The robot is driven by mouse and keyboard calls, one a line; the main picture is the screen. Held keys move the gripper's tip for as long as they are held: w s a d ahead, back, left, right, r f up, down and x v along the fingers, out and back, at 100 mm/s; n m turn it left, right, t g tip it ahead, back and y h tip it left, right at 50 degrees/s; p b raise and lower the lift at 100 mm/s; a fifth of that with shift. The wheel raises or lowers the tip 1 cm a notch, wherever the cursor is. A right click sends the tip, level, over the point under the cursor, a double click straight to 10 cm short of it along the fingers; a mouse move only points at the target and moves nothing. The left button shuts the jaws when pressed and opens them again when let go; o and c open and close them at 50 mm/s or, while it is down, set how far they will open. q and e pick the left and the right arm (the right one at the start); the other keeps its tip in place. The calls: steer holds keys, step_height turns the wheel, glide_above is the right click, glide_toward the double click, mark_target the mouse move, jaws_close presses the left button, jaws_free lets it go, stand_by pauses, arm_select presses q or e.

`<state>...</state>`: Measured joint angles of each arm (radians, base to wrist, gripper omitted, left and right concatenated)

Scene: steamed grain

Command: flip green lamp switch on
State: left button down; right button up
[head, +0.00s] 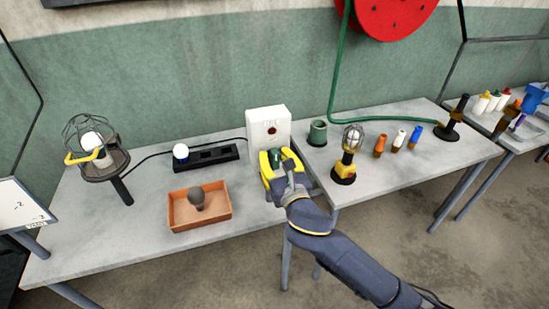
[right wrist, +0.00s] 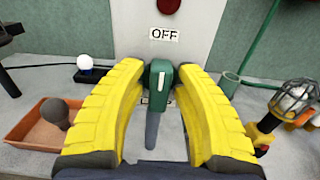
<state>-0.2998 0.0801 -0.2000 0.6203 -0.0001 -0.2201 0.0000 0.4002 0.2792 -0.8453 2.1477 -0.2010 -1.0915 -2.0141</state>
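The green lamp switch (right wrist: 159,84) is a green-headed lever on a grey stem, in front of a white box (head: 268,118) marked OFF in the right wrist view. In the head view the switch (head: 276,160) shows between the yellow fingers. My right gripper (right wrist: 160,165) has its two yellow fingers apart, one on each side of the lever; whether they touch its head I cannot tell. A dark red lamp (right wrist: 169,6) sits above the OFF label and looks unlit. My left gripper is not in view.
An orange tray (head: 210,221) holding a grey bulb is left of the box. A caged lamp (head: 350,150) and a green cup (head: 317,133) stand to the right. Another caged lamp (head: 93,150) stands far left. The table's front left is clear.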

jaws_close()
steer(key=shift+m, duration=0.4)
steer(key=m, duration=0.3)
steer(key=shift+d, duration=0.1)
steer(key=m, duration=0.3)
steer(key=shift+m, duration=0.3)
steer(key=m, duration=0.5)
steer(key=shift+w+d+f, duration=0.1)
steer(key=shift+d+f, duration=0.05)
steer(key=m, duration=0.5)
steer(key=shift+f, duration=0.1)
steer(key=shift+m, duration=0.4)
